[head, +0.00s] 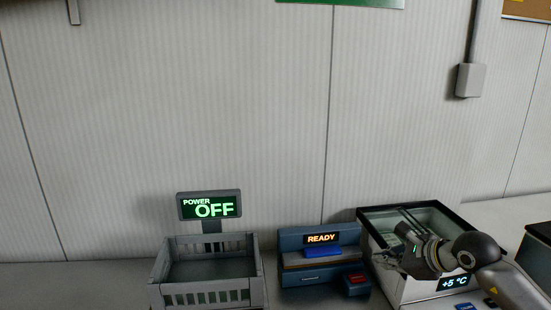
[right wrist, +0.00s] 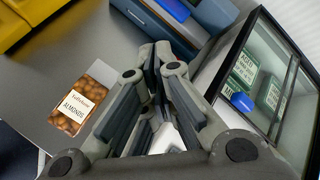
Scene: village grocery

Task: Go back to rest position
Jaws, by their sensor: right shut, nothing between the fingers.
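My right gripper (head: 402,257) is in front of the cooler box (head: 390,213) at the lower right of the head view, its arm coming in from the right. In the right wrist view the gripper (right wrist: 158,62) is shut, with its fingers together and nothing between them. The fingers are over the grey counter (right wrist: 52,62), beside the cooler's frame. My left gripper is not in view.
A grey crate (head: 160,272) stands below a sign (head: 209,205) reading "POWER OFF". A blue device (head: 290,243) shows "READY". The cooler reads "+5 °C"; green-white packs (right wrist: 246,68) and a blue item (right wrist: 242,102) lie inside. An almonds pack (right wrist: 78,103) lies left of the fingers.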

